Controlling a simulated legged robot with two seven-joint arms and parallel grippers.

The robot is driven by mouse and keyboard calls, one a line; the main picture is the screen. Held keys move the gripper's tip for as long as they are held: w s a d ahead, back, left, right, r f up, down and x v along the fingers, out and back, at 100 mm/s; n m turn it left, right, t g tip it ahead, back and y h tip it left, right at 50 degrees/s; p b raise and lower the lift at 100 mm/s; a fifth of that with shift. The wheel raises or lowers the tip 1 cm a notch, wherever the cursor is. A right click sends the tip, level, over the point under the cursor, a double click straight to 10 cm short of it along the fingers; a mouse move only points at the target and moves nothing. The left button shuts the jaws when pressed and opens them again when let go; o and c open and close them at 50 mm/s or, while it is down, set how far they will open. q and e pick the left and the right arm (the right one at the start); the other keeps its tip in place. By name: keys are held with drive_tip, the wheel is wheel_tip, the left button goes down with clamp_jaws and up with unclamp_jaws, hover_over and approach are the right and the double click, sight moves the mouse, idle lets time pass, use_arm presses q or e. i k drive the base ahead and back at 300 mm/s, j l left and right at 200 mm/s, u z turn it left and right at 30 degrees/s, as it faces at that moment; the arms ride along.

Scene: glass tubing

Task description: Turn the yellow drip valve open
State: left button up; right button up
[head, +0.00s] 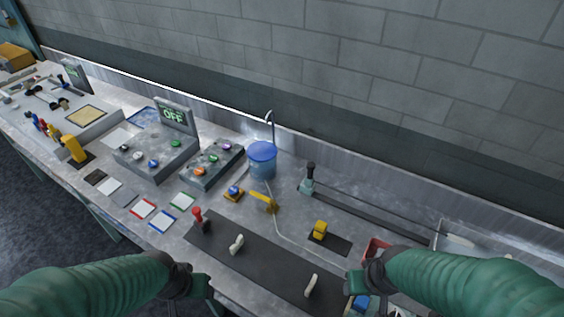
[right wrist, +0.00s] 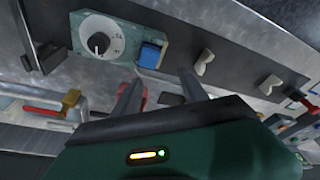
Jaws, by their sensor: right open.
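A yellow lever-shaped piece (head: 263,201) lies by the thin pale tube below the blue-lidded container (head: 262,159) in the head view; it looks like the drip valve. A second yellow piece, a block-like switch (head: 320,229), stands on a dark plate to its right. A small yellow part (right wrist: 70,99) shows at the left of the right wrist view; I cannot tell which piece it is. My right gripper (right wrist: 160,88) is open and empty, at the bench's front right, apart from both yellow pieces. My left gripper (head: 205,287) is at the front edge; its jaw opening is unclear.
A dark panel (head: 265,268) with a red lever (head: 198,216) and pale toggles lies in front. A dial (right wrist: 99,42) and blue switch (right wrist: 151,54) are near my right gripper. A slide rail (head: 370,217) and button boxes (head: 155,157) stand behind. The wall closes the back.

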sight(273, 202)
drive_tip(key=i+j, duration=0.2)
drive_tip(key=j, duration=0.15)
drive_tip(key=i+j, duration=0.15)
drive_tip(key=j, duration=0.2)
drive_tip(key=i+j+u, duration=0.1)
drive_tip(key=j, duration=0.25)
drive_tip(key=i, duration=0.1)
